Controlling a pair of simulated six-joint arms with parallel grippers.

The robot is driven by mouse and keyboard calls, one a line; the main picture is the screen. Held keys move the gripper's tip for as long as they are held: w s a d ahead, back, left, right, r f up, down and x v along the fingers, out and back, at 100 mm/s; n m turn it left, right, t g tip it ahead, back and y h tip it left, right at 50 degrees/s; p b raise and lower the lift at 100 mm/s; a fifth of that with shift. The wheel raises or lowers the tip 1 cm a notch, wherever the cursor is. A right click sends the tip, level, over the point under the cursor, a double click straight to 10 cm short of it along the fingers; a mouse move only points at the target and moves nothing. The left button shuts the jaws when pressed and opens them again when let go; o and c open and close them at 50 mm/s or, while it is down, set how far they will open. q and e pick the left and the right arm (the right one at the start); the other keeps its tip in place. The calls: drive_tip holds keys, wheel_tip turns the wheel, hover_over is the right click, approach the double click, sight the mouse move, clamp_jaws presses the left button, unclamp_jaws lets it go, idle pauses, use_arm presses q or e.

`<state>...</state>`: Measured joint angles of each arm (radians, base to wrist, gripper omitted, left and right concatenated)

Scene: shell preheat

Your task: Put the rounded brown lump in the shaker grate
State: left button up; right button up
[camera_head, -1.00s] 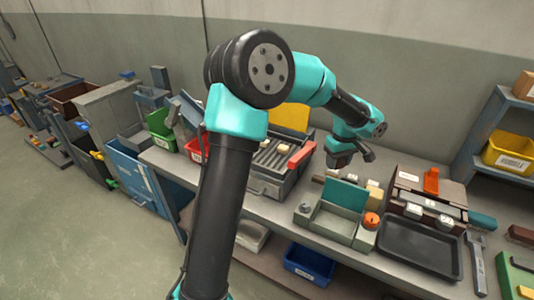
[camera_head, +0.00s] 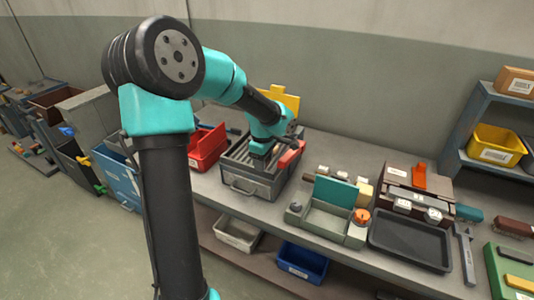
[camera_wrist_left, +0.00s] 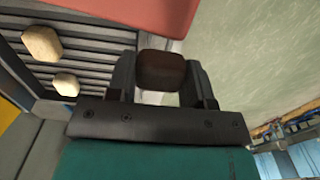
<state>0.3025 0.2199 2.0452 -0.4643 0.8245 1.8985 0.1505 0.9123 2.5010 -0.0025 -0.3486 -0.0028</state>
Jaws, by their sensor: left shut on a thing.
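My left gripper (camera_wrist_left: 160,82) is shut on the rounded brown lump (camera_wrist_left: 160,66), which shows dark between the two fingers in the left wrist view. The shaker grate (camera_wrist_left: 98,44), a set of dark slats, lies left of the lump in that view, with two beige lumps (camera_wrist_left: 42,43) on it. In the head view the grate's grey box (camera_head: 243,184) stands on the bench. My right gripper is not in view.
A red bin (camera_head: 208,147) stands left of the grate. A yellow panel (camera_head: 286,98) rises behind it. To the right are a green-lidded box (camera_head: 325,220), a black tray (camera_head: 410,240) and a brown case (camera_head: 413,190). The bench's front edge is close to the grate.

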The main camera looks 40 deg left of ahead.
use_arm(q)
drive_tip(key=shift+s+f, duration=0.4)
drive_tip(key=shift+s, duration=0.15)
drive_tip(key=shift+w, duration=0.1)
drive_tip(key=w+a, duration=0.3)
drive_tip(key=a, duration=0.1)
drive_tip(key=w+a+f, duration=0.1)
drive_tip(key=w+a, duration=0.6)
drive_tip(key=a, duration=0.1)
drive_tip(key=shift+w+f, duration=0.25)
drive_tip(key=shift+w, duration=0.05)
drive_tip(key=shift+d, duration=0.1)
drive_tip(key=shift+f, duration=1.75)
drive_tip(key=shift+f, duration=0.15)
drive_tip(key=o, duration=0.9)
